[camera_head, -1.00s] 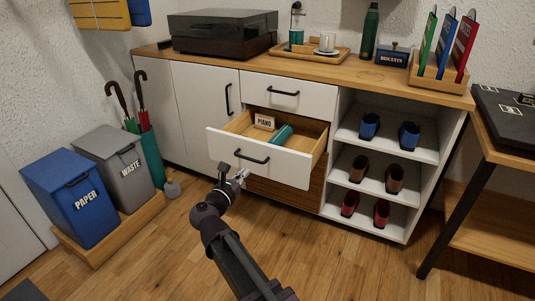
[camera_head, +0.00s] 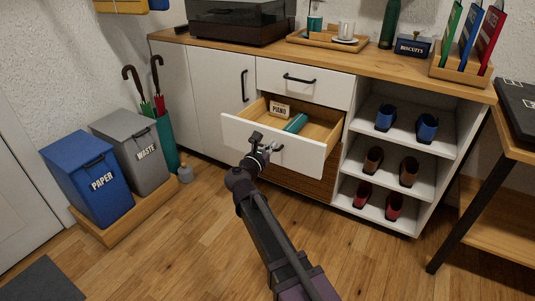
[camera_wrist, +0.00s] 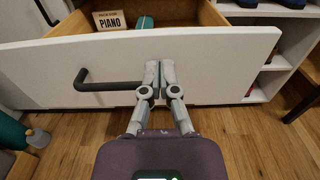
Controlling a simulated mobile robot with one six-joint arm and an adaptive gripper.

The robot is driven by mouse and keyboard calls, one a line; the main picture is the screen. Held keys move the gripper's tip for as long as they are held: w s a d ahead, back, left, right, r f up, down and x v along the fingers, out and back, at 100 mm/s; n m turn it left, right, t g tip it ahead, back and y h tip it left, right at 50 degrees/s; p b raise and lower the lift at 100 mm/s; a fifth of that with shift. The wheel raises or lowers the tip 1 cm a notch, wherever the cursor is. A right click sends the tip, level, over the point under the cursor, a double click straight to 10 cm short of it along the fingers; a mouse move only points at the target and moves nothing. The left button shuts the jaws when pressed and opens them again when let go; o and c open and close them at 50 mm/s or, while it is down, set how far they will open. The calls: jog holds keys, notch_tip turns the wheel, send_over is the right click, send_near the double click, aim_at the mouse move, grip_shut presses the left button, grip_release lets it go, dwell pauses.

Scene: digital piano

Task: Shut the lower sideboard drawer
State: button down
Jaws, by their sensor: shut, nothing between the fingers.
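The lower sideboard drawer (camera_head: 310,157) stands pulled out from the white sideboard, with its white front facing me. It holds a small block marked PIANO (camera_head: 279,109) and a teal object (camera_head: 296,123). My gripper (camera_head: 265,144) is at the drawer front, shut and empty. In the wrist view my gripper (camera_wrist: 159,68) has its fingertips together against or just before the drawer front (camera_wrist: 215,68), right of the dark bar handle (camera_wrist: 105,87). I cannot tell whether they touch. In the head view my gripper hides part of the handle.
The upper drawer (camera_head: 300,84) is closed. Open shelves with several shoes (camera_head: 385,118) are at the right. A grey waste bin (camera_head: 132,150) and blue paper bin (camera_head: 88,180) stand at the left. A table (camera_head: 520,150) is at the far right. The wooden floor (camera_head: 190,235) in front is clear.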

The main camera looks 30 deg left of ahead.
aim_at(283, 135)
jog(key=w, duration=0.5)
jog(key=shift+d, duration=0.2)
jog(key=shift+w, duration=0.1)
